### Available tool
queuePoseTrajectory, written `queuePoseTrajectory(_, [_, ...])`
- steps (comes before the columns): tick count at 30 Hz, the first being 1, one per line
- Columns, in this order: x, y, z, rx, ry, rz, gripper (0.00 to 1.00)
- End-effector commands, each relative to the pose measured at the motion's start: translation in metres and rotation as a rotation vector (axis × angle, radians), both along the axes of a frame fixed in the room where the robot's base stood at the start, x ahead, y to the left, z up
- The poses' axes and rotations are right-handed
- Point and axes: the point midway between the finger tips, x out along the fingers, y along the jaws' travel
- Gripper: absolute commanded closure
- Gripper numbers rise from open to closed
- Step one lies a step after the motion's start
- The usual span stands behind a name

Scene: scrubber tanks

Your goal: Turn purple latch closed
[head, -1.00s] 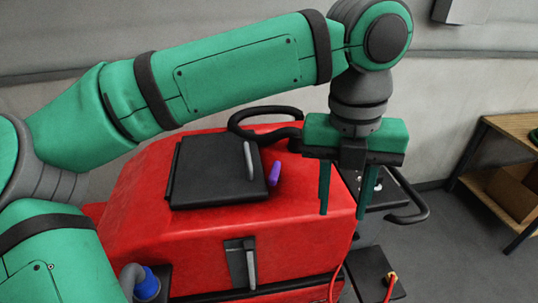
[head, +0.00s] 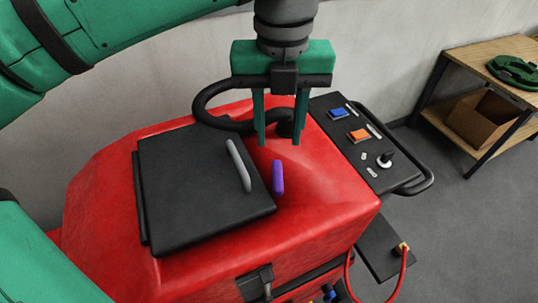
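The purple latch (head: 278,178) is a short upright-looking bar on the red tank top, just right of the black lid (head: 195,190). In the picture it points nearly straight up and down, beside the lid's edge. The lid lies flat on the tank and carries a grey handle (head: 238,166). My gripper (head: 280,142) points down above the tank, behind the latch in the picture. Its two green fingers are apart with nothing between them. The fingertips look close above the latch's far end, but I cannot tell the exact height gap.
A black hose loop (head: 205,105) lies behind the gripper. A black control panel (head: 365,145) with blue and orange buttons and a rail is at right. The red tank (head: 310,215) is clear right of the latch. A wooden shelf (head: 490,60) stands farther right.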

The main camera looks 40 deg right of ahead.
Motion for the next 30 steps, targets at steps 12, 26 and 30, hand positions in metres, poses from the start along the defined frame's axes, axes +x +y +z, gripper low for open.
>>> queuePoseTrajectory(12, [-0.001, 0.001, -0.069, 0.001, 0.004, -0.001, 0.63])
queuePoseTrajectory(26, [0.000, 0.000, -0.102, 0.000, 0.001, -0.001, 0.63])
queuePoseTrajectory(30, [0.000, 0.000, -0.102, 0.000, 0.001, 0.000, 0.63])
